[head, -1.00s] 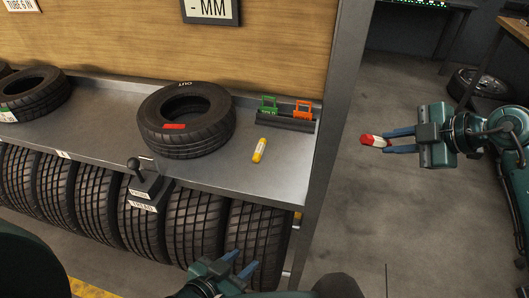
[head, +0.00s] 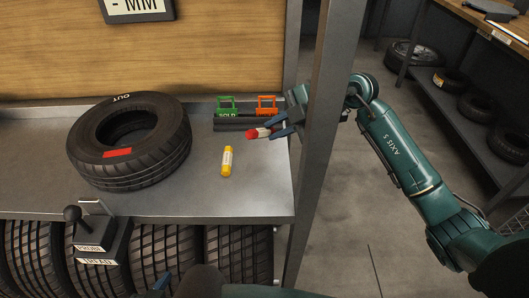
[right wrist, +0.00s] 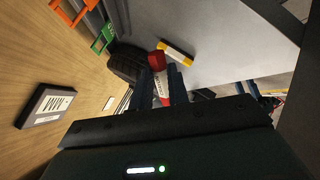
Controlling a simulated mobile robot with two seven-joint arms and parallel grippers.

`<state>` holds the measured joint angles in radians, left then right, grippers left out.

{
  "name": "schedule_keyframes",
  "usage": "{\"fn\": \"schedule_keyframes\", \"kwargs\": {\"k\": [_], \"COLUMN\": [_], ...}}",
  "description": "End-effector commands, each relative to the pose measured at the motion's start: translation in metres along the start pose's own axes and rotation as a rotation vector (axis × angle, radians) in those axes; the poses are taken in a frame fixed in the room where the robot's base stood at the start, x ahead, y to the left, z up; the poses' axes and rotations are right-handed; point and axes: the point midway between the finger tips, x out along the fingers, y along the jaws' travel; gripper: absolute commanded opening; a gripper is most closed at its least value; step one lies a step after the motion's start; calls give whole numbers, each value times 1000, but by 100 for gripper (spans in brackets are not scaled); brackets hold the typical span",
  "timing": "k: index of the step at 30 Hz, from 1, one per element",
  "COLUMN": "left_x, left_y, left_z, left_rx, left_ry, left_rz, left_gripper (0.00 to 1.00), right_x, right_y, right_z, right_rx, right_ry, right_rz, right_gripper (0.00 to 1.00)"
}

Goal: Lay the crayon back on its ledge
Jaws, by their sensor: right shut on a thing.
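A crayon with a red tip and white wrapper (head: 257,133) is held in my right gripper (head: 274,131), over the right part of the grey shelf (head: 200,205). The same crayon shows between the blue fingers in the right wrist view (right wrist: 159,70), its red end pointing away from the palm. A yellow crayon (head: 227,161) with a pale label lies on the shelf, left of and below the held one in the head view. A dark rack (head: 235,124) at the shelf's back may be the ledge; I cannot tell. My left gripper (head: 162,284) is mostly cut off at the bottom edge.
A green holder (head: 229,106) and an orange holder (head: 266,106) stand at the rack. A tyre (head: 130,145) with a red label fills the shelf's left part. A grey post (head: 330,130) stands beside my right arm. A black-handled tread probe (head: 93,232) is at the front edge.

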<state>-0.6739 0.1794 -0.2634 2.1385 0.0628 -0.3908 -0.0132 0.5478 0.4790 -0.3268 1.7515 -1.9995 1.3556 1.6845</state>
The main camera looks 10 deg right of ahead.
Motion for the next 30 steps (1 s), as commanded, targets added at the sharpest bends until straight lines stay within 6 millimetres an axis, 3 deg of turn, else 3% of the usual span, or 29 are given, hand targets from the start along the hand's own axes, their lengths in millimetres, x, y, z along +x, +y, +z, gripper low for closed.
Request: {"fn": "schedule_keyframes", "kwargs": {"k": [15, 27, 28, 30], "left_x": [1, 1, 1, 1], "left_y": [0, 0, 0, 0], "left_z": [2, 1, 1, 1], "left_rx": [-5, -6, -6, -6], "left_ry": [2, 2, 2, 2], "left_rz": [1, 1, 1, 1], "left_gripper": [36, 36, 36, 36], "right_x": [41, 45, 45, 45], "right_y": [-38, -42, -42, -42], "right_z": [29, 33, 33, 32], "right_rx": [2, -1, -2, -2], "right_ry": [-1, -1, -1, -1], "right_rz": [0, 2, 2, 2], "right_gripper": [0, 0, 18, 24]}}
